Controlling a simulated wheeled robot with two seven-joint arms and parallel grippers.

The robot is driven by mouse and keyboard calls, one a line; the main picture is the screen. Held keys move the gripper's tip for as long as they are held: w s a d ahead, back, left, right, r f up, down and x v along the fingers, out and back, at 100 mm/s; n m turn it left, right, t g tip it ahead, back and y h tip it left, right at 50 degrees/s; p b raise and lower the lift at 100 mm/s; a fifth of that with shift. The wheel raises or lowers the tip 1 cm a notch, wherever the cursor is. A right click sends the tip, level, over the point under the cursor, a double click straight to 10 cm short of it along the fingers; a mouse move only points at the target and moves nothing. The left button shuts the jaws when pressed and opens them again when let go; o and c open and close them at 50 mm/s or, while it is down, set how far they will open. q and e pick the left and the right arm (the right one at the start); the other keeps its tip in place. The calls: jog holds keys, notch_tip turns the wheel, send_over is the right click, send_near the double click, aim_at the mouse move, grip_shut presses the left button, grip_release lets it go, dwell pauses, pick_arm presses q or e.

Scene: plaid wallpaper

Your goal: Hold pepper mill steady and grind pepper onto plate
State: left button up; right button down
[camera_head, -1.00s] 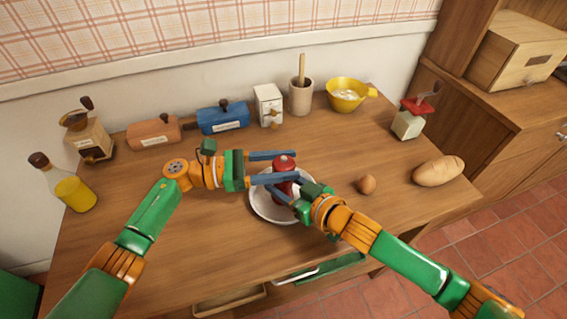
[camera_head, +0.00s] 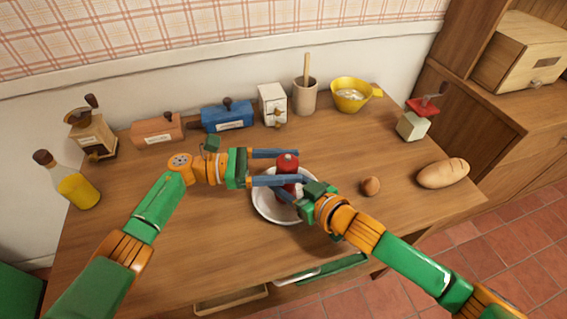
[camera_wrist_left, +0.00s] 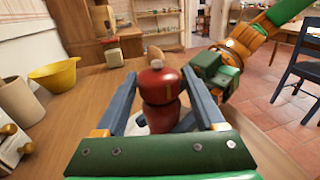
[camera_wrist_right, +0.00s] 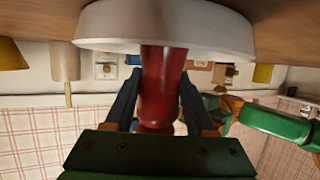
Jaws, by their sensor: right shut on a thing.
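The red pepper mill (camera_head: 287,163) is upright over the white plate (camera_head: 268,213) on the wooden table. It also shows in the left wrist view (camera_wrist_left: 158,85) and in the right wrist view (camera_wrist_right: 163,85). My left gripper (camera_head: 298,167) is open, its two fingers on either side of the mill's upper part with gaps visible in the left wrist view. My right gripper (camera_head: 290,192) comes from the front right and is shut on the mill's lower body. The right fingers partly hide the mill's lower part in the head view.
An egg (camera_head: 371,186) and a bread loaf (camera_head: 442,173) lie right of the plate. Several boxes, a grinder (camera_head: 92,134), a utensil pot (camera_head: 305,96) and a yellow bowl (camera_head: 351,95) line the back. An oil bottle (camera_head: 70,183) stands at left. The front left table is clear.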

pick_arm(q)
jog(key=a, duration=1.2)
jog(key=shift+s, duration=0.4)
